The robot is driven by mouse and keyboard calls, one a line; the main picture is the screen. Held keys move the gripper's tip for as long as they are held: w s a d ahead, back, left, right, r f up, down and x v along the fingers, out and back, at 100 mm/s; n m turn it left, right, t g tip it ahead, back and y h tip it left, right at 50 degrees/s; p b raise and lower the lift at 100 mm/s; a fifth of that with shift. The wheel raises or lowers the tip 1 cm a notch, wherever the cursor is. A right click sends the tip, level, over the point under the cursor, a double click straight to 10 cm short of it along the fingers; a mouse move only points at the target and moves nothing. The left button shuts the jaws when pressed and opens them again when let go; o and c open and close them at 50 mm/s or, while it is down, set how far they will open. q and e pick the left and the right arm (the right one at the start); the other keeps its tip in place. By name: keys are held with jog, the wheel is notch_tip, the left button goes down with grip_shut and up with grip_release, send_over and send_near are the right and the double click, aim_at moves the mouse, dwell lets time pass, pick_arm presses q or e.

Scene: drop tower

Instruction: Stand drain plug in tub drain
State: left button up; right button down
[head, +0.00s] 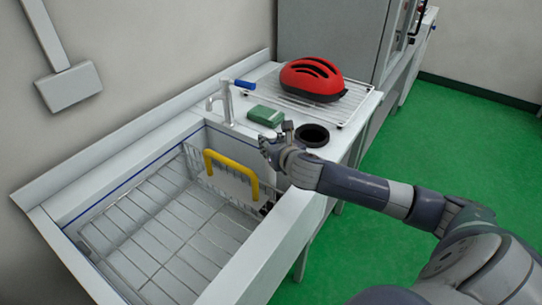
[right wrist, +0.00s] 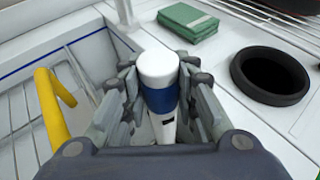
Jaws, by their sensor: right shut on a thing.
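My right gripper (head: 270,146) is over the right end of the tub (head: 285,225), near the counter. In the right wrist view, my right gripper (right wrist: 160,105) is shut on a white cylinder with a blue band, seemingly the drain plug (right wrist: 158,68). Its rounded white top stands up between the fingers; its lower end is hidden. In the head view the gripper hides most of it. I cannot make out the tub drain. A small dark thing (head: 267,208) shows at the tub's right inner wall, too small to identify. My left gripper is not in view.
A wire basket (head: 170,215) with a yellow handle (head: 231,160) fills much of the tub. A tap (head: 227,105) with a blue lever stands behind. On the counter are a green block (head: 265,116), a black round ring or cup (head: 312,134) and a red helmet (head: 312,78) on a rack.

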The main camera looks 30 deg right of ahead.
jog(key=shift+f, duration=1.7)
jog(key=c, duration=1.3)
grip_release()
jog(key=shift+f, duration=0.15)
jog(key=v, duration=1.2)
jog(key=shift+a, duration=0.1)
